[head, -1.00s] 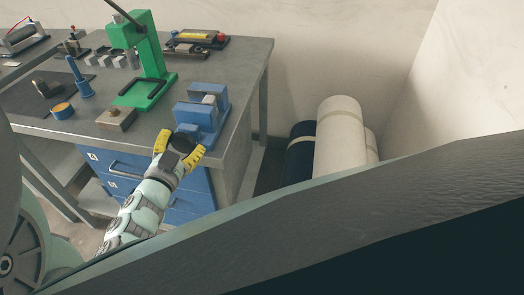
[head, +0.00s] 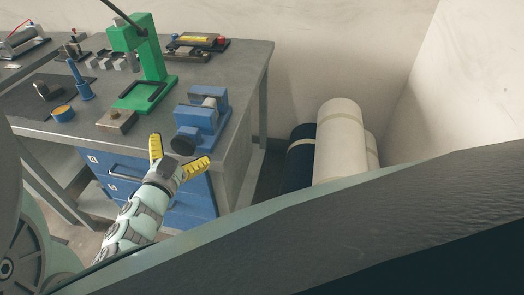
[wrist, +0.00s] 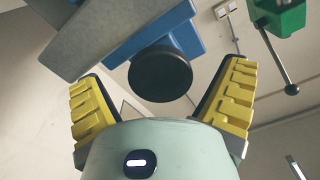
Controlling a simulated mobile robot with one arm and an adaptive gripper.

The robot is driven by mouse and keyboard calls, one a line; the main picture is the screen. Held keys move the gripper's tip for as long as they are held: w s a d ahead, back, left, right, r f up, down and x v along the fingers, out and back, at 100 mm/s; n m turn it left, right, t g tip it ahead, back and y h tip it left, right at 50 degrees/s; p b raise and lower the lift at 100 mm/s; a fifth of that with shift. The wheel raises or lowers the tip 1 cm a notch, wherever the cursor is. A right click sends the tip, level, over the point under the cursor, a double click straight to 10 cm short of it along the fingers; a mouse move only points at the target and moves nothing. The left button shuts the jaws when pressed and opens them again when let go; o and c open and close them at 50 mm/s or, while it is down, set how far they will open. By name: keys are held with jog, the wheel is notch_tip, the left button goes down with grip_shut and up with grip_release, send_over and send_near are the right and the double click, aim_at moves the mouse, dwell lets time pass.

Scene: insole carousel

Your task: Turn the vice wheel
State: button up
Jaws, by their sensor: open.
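The blue vice (head: 203,112) stands at the front right corner of the grey workbench. Its dark round wheel (head: 184,144) faces the front of the bench. The wheel (wrist: 160,74) also shows in the wrist view, with the vice's blue body (wrist: 150,30) behind it. My gripper (head: 182,150) has yellow-padded fingers spread wide, just in front of the wheel. In the wrist view my gripper (wrist: 160,97) has one finger on each side of the wheel, with gaps between them and no visible contact. It holds nothing.
A green press (head: 143,60) stands behind and left of the vice on the bench (head: 245,85). A small metal block (head: 117,122) lies to the left. Blue drawers (head: 185,195) sit below the bench. Rolls of material (head: 340,150) stand on the right.

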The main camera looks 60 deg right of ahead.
jog(key=v, duration=0.7)
jog(key=shift+r, duration=0.1)
